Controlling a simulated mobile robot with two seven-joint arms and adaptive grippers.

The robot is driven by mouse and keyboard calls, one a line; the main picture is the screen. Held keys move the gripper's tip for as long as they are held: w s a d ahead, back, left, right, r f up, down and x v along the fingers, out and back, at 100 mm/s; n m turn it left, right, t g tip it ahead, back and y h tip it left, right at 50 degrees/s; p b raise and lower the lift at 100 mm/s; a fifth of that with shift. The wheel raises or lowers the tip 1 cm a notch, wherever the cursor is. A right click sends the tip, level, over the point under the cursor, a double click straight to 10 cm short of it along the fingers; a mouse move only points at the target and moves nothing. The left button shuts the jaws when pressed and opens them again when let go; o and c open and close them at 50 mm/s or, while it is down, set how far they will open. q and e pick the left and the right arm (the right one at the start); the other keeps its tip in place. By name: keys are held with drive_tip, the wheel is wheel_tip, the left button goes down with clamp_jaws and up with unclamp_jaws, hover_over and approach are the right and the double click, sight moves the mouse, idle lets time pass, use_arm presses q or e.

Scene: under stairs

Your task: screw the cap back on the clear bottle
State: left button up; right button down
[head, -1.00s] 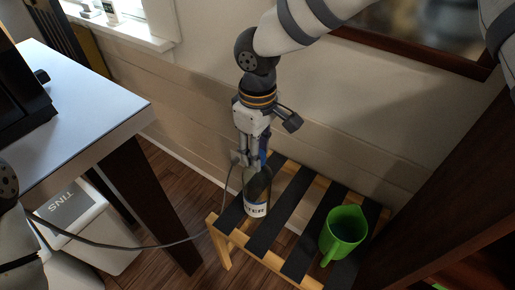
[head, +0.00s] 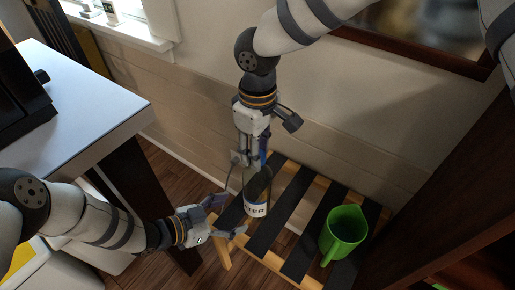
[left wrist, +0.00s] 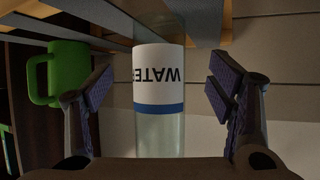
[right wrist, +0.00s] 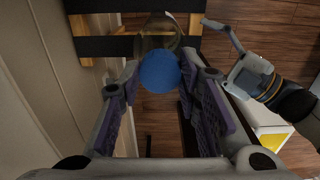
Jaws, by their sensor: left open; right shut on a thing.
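The clear bottle (head: 257,190) with a white "WATER" label stands upright on the slatted stool. In the left wrist view the bottle (left wrist: 160,130) appears upside down, ahead of and between my left fingers. My left gripper (head: 224,216) is open just left of the bottle, apart from it. My right gripper (head: 253,160) points down over the bottle, shut on the round blue cap (right wrist: 160,72). In the right wrist view the cap is above the bottle's top and hides its mouth. I cannot tell whether cap and bottle touch.
The stool (head: 290,212) has dark slats with gaps. A green mug (head: 343,230) stands on it, right of the bottle. A white-topped table (head: 85,110) is at the left. The wall is close behind the stool, and a dark wooden panel (head: 440,190) rises at the right.

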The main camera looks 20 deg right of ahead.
sight(247, 211)
use_arm(q)
drive_tip(key=x, duration=0.8)
drive_tip(key=shift+d+f, duration=0.2)
drive_tip(key=shift+d, duration=0.15)
clamp_jaws()
drive_tip(key=shift+s+a+f, duration=0.15)
drive_tip(key=shift+f, duration=0.15)
use_arm(e)
drive_tip(key=shift+f, duration=0.1)
idle(0.6)
